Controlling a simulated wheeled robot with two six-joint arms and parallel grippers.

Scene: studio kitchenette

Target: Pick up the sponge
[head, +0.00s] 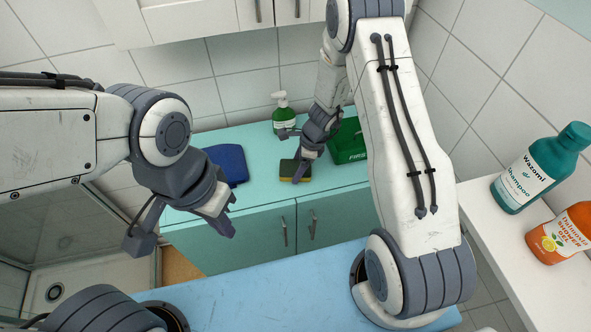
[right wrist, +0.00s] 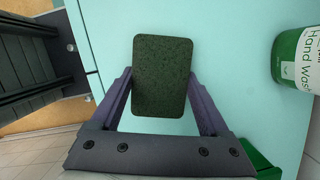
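The sponge (head: 288,170), dark green on top with a yellow layer below, lies on the turquoise counter. In the right wrist view the sponge (right wrist: 162,75) shows its dark green face, centred between the fingers. My right gripper (head: 292,153) is open and low over the counter at the sponge. One finger is beside the sponge and the other is further back. The right gripper's fingers (right wrist: 161,85) appear on both sides of the sponge; whether they touch it cannot be told. My left gripper (head: 184,238) is open and empty, in front of the counter on the left.
A hand wash bottle (head: 285,118) stands behind the sponge. A green first-aid box (head: 350,148) is close on its right, and a blue item (head: 229,165) lies on its left. A shampoo bottle (head: 530,180) and an orange shower gel (head: 565,238) are on the white ledge at right.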

